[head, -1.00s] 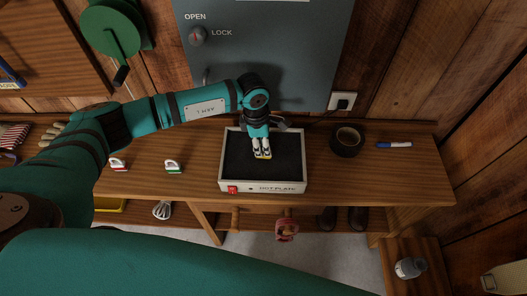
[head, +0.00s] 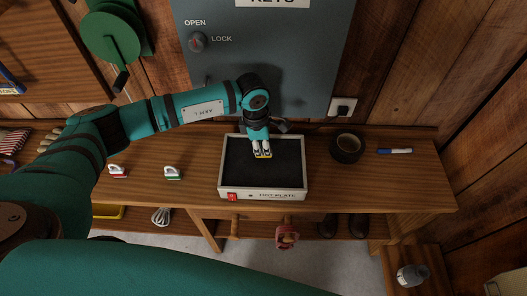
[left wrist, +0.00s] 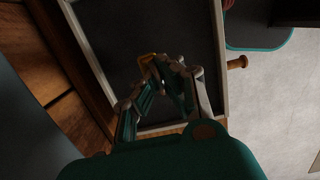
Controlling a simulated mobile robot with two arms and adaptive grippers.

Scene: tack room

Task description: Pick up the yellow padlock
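The yellow padlock (head: 264,155) shows as a small yellow piece at the tips of my left gripper (head: 262,150), over the dark top of the hot plate (head: 233,188). The fingers hide most of it in the head view. In the left wrist view the padlock (left wrist: 147,59) shows between the fingertips of my left gripper (left wrist: 162,66), which are close together on it. Whether it is clear of the plate is hard to tell. My right gripper is not in view.
The hot plate stands on a wooden bench (head: 410,190) below a grey key cabinet (head: 270,60). A roll of black tape (head: 346,148) and a blue marker (head: 394,151) lie to the right. Red (head: 118,171) and green-based (head: 173,172) small items stand left.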

